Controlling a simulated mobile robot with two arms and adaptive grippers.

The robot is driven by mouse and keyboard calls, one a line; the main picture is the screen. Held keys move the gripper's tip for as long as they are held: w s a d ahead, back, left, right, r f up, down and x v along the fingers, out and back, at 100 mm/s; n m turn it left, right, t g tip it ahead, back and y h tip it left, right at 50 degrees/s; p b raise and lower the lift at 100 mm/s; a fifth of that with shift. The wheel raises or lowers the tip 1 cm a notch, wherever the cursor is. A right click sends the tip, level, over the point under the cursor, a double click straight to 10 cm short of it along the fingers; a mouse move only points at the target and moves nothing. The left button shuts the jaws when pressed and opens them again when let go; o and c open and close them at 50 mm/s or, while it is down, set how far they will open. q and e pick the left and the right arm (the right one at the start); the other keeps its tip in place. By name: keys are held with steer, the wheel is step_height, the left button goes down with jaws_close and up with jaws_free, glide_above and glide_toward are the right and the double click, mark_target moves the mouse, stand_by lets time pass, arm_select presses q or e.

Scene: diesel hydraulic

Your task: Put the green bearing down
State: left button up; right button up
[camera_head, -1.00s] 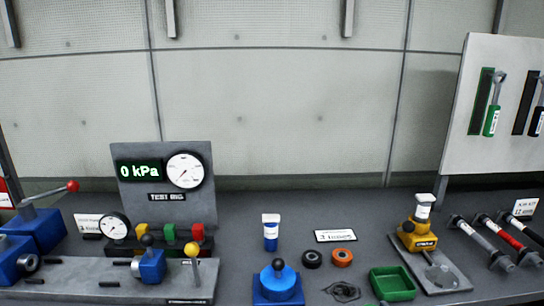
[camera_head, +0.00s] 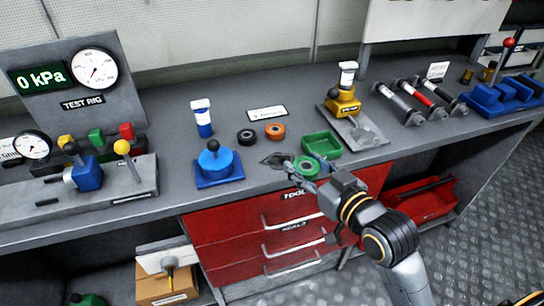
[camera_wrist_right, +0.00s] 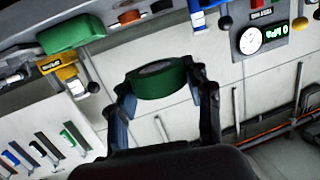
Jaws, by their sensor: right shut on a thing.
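The green bearing (camera_head: 306,167) is a short green ring. My right gripper (camera_head: 303,172) is shut on it, near the front edge of the bench and just in front of the green tray (camera_head: 322,144). In the right wrist view the green bearing (camera_wrist_right: 158,82) sits between the two fingers of the right gripper (camera_wrist_right: 160,90), one on each side. I cannot tell its exact height above the bench. My left gripper is not in view.
A black ring (camera_head: 247,137) and an orange ring (camera_head: 275,132) lie left of the tray. A blue fixture (camera_head: 216,168) stands further left, a yellow tool (camera_head: 343,102) behind right. Red drawers (camera_head: 240,245) are below the front edge.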

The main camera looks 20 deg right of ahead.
steer(key=shift+s+a+r+n+g+y, duration=0.1)
steer(key=shift+r+n+g+y, duration=0.15)
steer(key=shift+r+n+y, duration=0.65)
steer(key=shift+s+r+n+g+y, duration=0.1)
steer(key=shift+r+n+g+y, duration=0.25)
steer(key=shift+r, duration=0.85)
steer(key=shift+w+f, duration=0.15)
steer(key=shift+w, duration=0.05)
steer(key=shift+w+a+f+b, duration=0.15)
steer(key=shift+w+f+b, duration=0.15)
steer(key=shift+w+b, duration=0.3)
steer(key=shift+w+a+f+b, duration=0.1)
steer(key=shift+w+f+b, duration=0.2)
steer(key=shift+w+b, duration=0.3)
steer(key=w+a+f+p, duration=0.1)
steer(key=w+f, duration=0.2)
steer(key=w, duration=0.3)
glide_above(275, 162)
steer(key=f, duration=0.4)
steer(key=shift+s+f, duration=0.3)
steer(key=shift+s, duration=0.05)
steer(key=f, duration=0.1)
steer(key=w+f, duration=0.1)
steer(key=f, duration=0.1)
steer(key=shift+a, duration=0.1)
steer(key=shift+s+f, duration=0.1)
steer(key=shift+f, duration=0.2)
